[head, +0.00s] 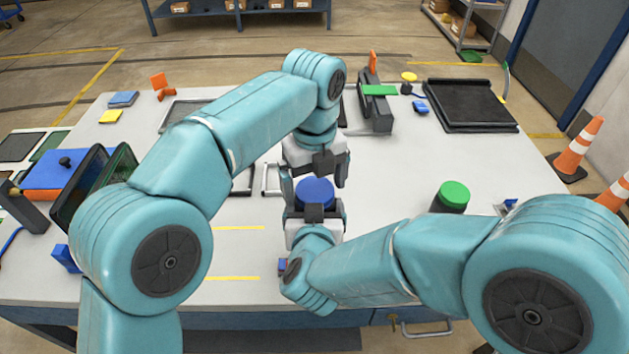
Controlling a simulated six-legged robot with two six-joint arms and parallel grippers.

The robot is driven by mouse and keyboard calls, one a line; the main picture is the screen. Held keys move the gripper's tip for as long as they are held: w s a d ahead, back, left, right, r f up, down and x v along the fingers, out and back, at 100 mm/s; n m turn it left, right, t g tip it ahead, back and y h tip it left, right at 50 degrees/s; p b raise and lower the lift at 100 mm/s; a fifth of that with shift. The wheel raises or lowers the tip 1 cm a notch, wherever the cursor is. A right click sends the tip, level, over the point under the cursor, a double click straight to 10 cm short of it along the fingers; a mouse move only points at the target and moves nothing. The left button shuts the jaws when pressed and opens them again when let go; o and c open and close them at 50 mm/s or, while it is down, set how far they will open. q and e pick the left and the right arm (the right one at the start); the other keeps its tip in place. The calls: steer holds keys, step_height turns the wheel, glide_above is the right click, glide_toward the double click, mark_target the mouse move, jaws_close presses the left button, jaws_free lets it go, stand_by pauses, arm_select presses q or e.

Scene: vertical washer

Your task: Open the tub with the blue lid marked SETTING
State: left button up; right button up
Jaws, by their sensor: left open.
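A tub with a blue lid (315,192) stands upright near the middle of the table; no marking on the lid can be read. My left gripper (314,177) points down over the lid, open, with its fingers apart; whether they touch the lid cannot be told. My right gripper (314,212) is at the tub's near side, low beside its body. The gripper and wrist hide most of the tub's body, so whether the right jaws are closed on it is unclear.
A tub with a green lid (453,195) stands to the right, near my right arm. A black tray (468,105) lies at the back right. Dark upright panels (95,185) stand at the left, and a dark device (376,105) at the back. The white table (400,165) is clear between the tubs.

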arm_select(q)
steer(key=c, duration=1.1)
steer(key=n, duration=0.3)
